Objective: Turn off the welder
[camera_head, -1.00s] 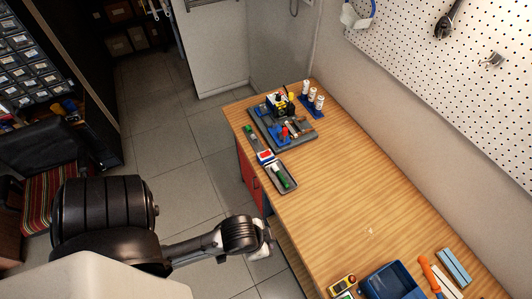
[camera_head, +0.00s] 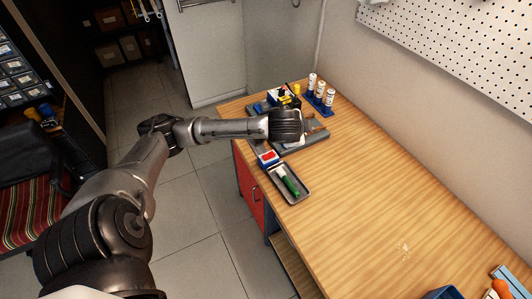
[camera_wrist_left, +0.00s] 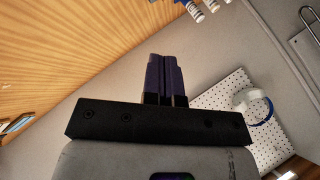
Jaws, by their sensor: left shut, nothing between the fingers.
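A small device with black, white and yellow parts (camera_head: 279,96), possibly the welder, stands at the far end of the wooden workbench in the head view. It sits at the grey tray (camera_head: 311,141). My left arm reaches across from the left, and its wrist hides much of the tray and part of the device. The left gripper fingers (camera_wrist_left: 166,78) are shut and empty in the wrist view; in the head view they are hidden by the wrist. No switch can be made out. My right gripper is not in view.
Bottles in a blue rack (camera_head: 320,92) stand behind the tray. A red, white and blue item (camera_head: 268,158) and a small tray (camera_head: 289,183) with a green-handled tool lie nearer. The bench's middle (camera_head: 380,190) is clear. A pegboard (camera_head: 450,50) hangs on the wall.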

